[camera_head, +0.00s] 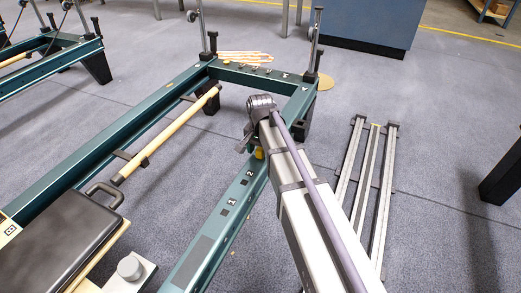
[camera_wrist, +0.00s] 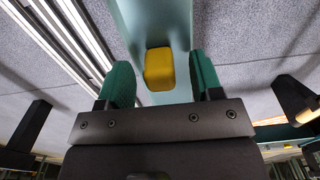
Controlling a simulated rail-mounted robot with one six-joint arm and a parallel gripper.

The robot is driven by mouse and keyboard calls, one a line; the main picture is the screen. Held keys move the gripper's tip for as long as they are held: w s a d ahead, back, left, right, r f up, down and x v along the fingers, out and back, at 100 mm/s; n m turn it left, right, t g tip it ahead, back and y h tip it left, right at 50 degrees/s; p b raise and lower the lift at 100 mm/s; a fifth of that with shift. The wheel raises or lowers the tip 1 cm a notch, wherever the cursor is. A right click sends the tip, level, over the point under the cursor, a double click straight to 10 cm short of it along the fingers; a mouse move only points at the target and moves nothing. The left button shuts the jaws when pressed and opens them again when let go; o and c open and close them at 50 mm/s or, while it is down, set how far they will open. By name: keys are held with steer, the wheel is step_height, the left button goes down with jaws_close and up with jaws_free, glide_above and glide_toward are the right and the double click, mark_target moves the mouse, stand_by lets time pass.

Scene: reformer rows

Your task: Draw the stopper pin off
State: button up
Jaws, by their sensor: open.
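The yellow stopper pin (camera_wrist: 159,68) stands on the teal frame rail (camera_wrist: 163,22). In the wrist view it lies between the two green fingertips of my gripper (camera_wrist: 162,82), with a visible gap on each side. My gripper is open and holds nothing. In the head view a small part of the yellow pin (camera_head: 259,154) shows on the near rail (camera_head: 205,247), just beside my wrist, which hides the rest. How deep the fingers reach around the pin cannot be told.
A black padded carriage (camera_head: 65,235) sits at lower left. Grey rails (camera_head: 370,180) lie on the floor at right. Posts (camera_head: 313,40) rise at the frame's far end.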

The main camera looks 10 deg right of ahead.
mark_target(261, 149)
steer(key=shift+f, duration=0.15)
steer(key=c, duration=1)
steer(key=shift+r+p, duration=2.75)
steer(key=shift+p, duration=0.15)
